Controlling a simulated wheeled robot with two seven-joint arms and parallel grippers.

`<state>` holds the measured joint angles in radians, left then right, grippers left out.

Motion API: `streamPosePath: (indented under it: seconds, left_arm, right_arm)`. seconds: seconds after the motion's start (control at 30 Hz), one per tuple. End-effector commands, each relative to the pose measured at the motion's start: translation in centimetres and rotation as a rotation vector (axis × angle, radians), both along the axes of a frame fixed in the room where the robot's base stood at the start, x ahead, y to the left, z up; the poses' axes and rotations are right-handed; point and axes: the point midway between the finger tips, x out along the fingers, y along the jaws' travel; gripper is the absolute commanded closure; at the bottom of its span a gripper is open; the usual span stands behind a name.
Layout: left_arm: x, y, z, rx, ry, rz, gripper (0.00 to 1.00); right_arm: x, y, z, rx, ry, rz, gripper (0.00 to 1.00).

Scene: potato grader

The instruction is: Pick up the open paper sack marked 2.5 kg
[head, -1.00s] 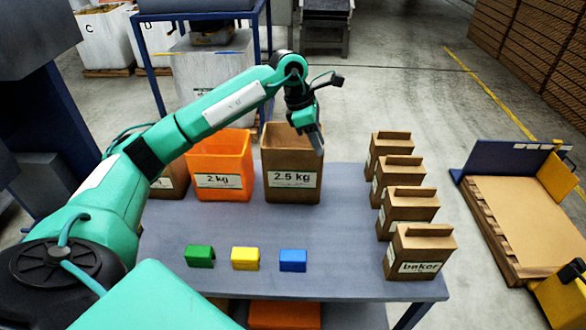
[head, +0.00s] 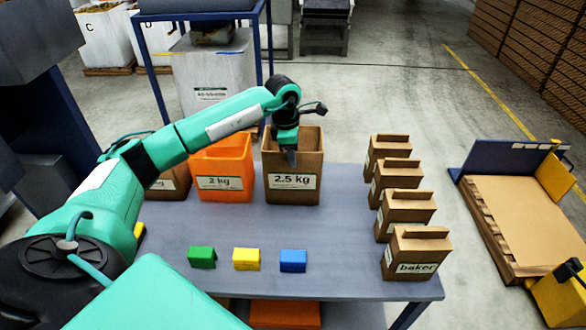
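The open brown paper sack marked 2.5 kg (head: 306,165) stands upright at the back of the grey table (head: 330,235), its label facing me. My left gripper (head: 290,160) reaches over from the left and points down at the sack's open top, in front of part of its left side. I cannot tell whether its fingers straddle the sack's wall or touch it, or how far apart they are. The sack is standing on the table. My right gripper is not in view.
An orange container marked 2 kg (head: 223,168) stands close on the left, with another brown sack (head: 172,184) partly behind my arm. Green (head: 201,257), yellow (head: 246,259) and blue (head: 293,260) blocks lie in front. Several closed brown sacks (head: 415,252) line the right edge.

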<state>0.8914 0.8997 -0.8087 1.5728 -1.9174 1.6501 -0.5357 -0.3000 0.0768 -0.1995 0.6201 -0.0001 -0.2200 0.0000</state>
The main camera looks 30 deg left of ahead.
Motion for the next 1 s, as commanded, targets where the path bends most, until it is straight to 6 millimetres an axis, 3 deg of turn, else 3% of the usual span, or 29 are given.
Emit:
streamPosePath:
  seconds: [0.1, 0.3, 0.57, 0.73, 1.0]
  left_arm:
    - [0.2, 0.3, -1.4, -0.001, 0.006, 0.002, 0.69]
    - [0.4, 0.1, -3.9, -0.001, 0.002, 0.0, 0.69]
    - [0.5, 0.1, -4.2, -0.001, 0.001, 0.0, 0.69]
    - [0.5, 0.1, -4.2, -0.001, 0.001, 0.0, 1.0]
    - [0.5, 0.1, -4.1, -0.001, -0.001, 0.0, 1.0]
  right_arm:
    - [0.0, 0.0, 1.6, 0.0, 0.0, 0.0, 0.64]
    - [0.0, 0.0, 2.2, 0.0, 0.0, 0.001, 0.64]
    - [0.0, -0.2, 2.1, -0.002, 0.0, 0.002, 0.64]
    - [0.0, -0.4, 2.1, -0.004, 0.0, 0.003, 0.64]
    - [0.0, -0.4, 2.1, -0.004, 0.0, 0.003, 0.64]
